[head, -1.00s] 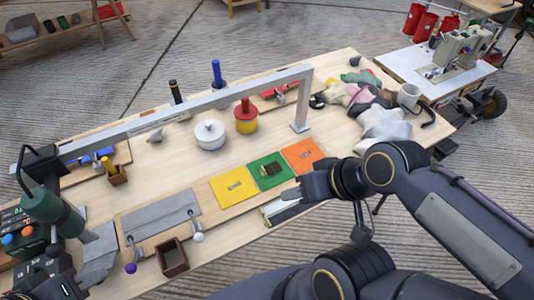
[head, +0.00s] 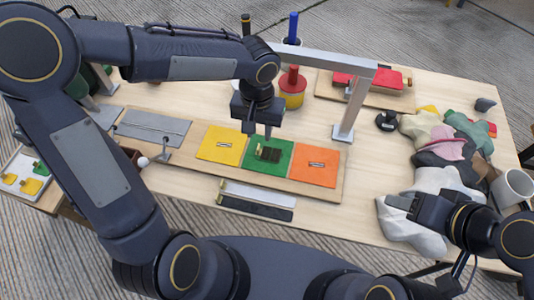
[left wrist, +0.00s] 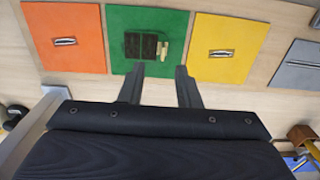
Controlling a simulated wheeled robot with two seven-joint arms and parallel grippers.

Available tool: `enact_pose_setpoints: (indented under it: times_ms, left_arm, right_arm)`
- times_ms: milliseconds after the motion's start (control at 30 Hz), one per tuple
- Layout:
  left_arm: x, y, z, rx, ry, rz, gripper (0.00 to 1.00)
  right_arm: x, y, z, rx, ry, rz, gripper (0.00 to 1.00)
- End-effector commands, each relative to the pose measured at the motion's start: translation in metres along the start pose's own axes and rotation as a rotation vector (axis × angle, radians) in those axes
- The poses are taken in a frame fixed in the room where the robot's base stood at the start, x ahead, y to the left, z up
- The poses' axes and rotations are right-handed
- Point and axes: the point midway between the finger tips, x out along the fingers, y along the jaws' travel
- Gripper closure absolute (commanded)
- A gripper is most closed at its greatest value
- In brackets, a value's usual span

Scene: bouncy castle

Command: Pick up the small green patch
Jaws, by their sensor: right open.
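A green square (head: 267,160) lies between a yellow square (head: 221,145) and an orange square (head: 315,165) on a wooden board. A dark two-part piece (head: 270,154) with a brass-coloured tab rests on it. My left gripper (head: 259,130) points down over the green square; in the left wrist view the fingers (left wrist: 160,68) are apart with nothing between them, near the dark piece (left wrist: 140,46). Small green patches (head: 42,168) and yellow patches (head: 31,186) lie in a white tray at far left. My right gripper (head: 400,207) is open beside a pale cloth.
A crumpled cloth pile (head: 450,150) and a white mug (head: 511,188) are at the right. A grey metal arch (head: 358,95) and a red-and-yellow pot (head: 292,88) stand behind the squares. Two flat strips (head: 258,198) lie in front of the board.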

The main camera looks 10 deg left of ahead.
Motion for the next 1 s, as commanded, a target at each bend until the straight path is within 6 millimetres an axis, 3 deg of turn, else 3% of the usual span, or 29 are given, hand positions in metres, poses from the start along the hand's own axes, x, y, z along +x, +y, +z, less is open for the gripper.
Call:
enact_pose_setpoints:
  times_ms: [500,800,1000]
  left_arm:
    - [0.067,-0.003,-0.005,0.001,-0.003,0.001,0.7]
    - [0.07,-0.003,-0.005,-0.001,0.0,0.002,0.7]
    - [0.07,-0.003,-0.005,0.0,0.0,0.002,0.96]
  right_arm:
    - [0.004,0.002,0.002,0.0,0.0,0.0,0.49]
    - [0.004,0.002,0.002,0.0,0.0,0.0,0.49]
    - [0.004,0.002,0.002,0.0,0.0,0.0,0.49]
